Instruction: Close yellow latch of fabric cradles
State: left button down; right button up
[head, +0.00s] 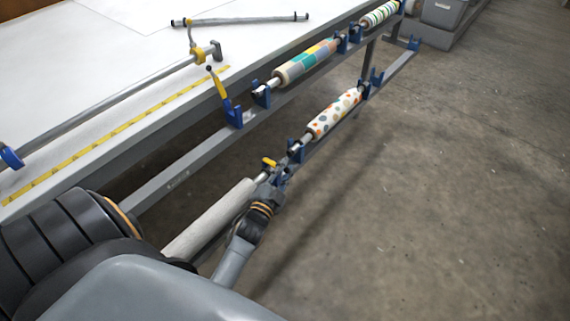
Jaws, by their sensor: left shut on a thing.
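My left gripper (272,182) is at the lower rail, at the near end of the lower row of cradles. It is shut at the yellow latch (269,162) of a blue cradle (281,174) there; its fingertips are small and partly hidden. A white fabric roll (212,215) ends beside this cradle. On the upper rail, another yellow latch (219,86) stands raised, tilted, with a dark knob, over an empty-looking blue cradle (233,115). My right gripper is not in view.
A patterned roll (304,64) lies in cradles on the upper rail, and a dotted roll (335,113) on the lower one. A white table (120,75) with a yellow measuring strip (110,137) is at left. Open concrete floor (440,190) is at right.

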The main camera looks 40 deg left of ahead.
pick_arm(q)
jog(key=shift+s+d+f, duration=0.15)
jog(key=shift+f, duration=0.5)
jog(key=c, duration=1.5)
grip_release()
jog(key=shift+o, duration=1.1)
jog(key=shift+r, duration=0.1)
jog(key=shift+r, duration=0.1)
jog(key=s+d, duration=0.2)
jog(key=s, duration=0.9)
jog(key=shift+s, duration=0.25)
jog(key=shift+d, duration=0.1)
